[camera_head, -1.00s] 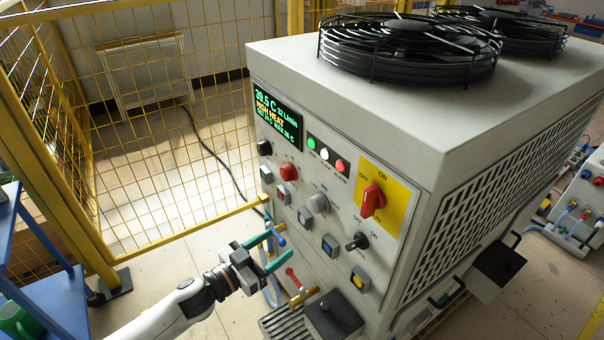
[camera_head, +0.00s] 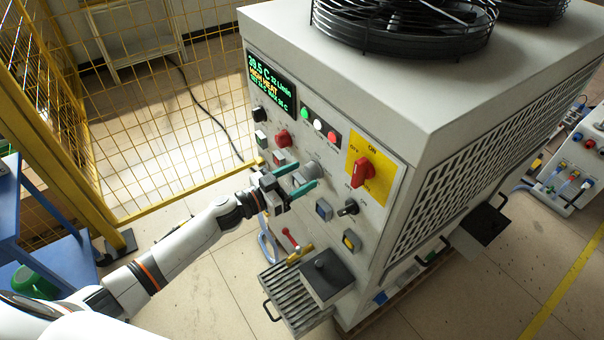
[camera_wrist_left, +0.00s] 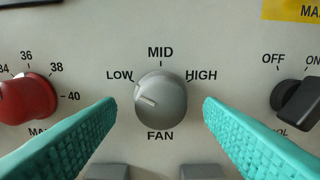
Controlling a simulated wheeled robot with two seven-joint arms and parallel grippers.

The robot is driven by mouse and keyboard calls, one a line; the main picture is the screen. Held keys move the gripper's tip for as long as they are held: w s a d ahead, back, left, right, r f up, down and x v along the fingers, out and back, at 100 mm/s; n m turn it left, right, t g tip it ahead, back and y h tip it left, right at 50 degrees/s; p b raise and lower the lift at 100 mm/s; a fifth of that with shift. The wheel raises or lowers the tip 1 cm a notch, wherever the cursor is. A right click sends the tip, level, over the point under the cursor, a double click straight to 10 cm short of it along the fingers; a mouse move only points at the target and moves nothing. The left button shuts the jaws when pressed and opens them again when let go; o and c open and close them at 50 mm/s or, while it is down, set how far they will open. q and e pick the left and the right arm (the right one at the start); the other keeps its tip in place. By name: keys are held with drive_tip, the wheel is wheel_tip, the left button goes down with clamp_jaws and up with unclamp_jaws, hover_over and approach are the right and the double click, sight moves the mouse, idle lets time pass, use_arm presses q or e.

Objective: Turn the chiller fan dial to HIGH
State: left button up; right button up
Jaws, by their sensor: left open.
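The chiller (camera_head: 400,120) is a large white cabinet with a control panel on its front. Its grey fan dial (camera_wrist_left: 160,98) sits in the middle of the left wrist view, under the marks LOW, MID and HIGH. The dial's pointer line is on its left side, towards LOW. My left gripper (camera_wrist_left: 160,112) is open, with one teal finger on each side of the dial and clear gaps to it. In the head view my left gripper (camera_head: 300,180) is at the panel, partly over the fan dial (camera_head: 308,170). My right gripper is not in view.
A red dial (camera_wrist_left: 28,98) is left of the fan dial and a black OFF/ON knob (camera_wrist_left: 298,98) is right of it. A red switch (camera_head: 362,171) on a yellow plate is higher up. A black box (camera_head: 326,275) and slatted tray (camera_head: 290,295) stick out below. Yellow fencing (camera_head: 150,130) stands left.

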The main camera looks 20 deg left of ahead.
use_arm(q)
drive_tip(key=shift+w+d, duration=0.45)
drive_tip(key=shift+w, duration=0.05)
drive_tip(key=c, duration=1)
